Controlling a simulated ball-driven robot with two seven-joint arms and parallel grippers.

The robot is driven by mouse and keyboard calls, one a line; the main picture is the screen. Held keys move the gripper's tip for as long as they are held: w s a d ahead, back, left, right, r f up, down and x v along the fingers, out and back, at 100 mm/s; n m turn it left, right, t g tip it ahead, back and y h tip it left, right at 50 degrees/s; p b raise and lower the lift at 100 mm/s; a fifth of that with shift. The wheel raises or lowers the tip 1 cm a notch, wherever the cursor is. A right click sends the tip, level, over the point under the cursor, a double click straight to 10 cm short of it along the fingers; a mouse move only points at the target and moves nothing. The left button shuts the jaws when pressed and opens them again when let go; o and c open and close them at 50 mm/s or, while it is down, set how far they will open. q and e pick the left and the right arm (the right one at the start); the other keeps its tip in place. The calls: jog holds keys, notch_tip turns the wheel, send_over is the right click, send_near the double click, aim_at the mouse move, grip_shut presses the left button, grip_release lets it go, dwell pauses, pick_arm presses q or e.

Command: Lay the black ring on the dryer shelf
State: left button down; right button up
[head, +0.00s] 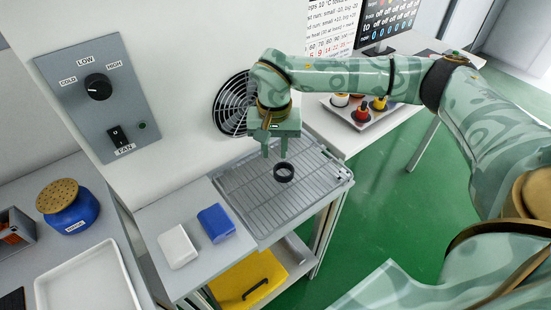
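The black ring (284,179) lies on the grey wire dryer shelf (235,188), around the middle of the rack and flat as far as I can tell. My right gripper (274,153) points down just above and behind the ring in the head view. Its two fingers are apart with nothing visible between them, and a small gap shows between the fingertips and the ring. My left gripper is out of view.
A round fan grille (230,105) is in the wall behind the shelf. A white block (177,246) and a blue block (216,222) sit on the grey top at left.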

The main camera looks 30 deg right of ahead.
aim_at(274, 169)
notch_tip(274, 169, up, 6)
jog(key=shift+f+p, duration=0.1)
jog(key=shift+p, duration=0.5)
dwell(1.9)
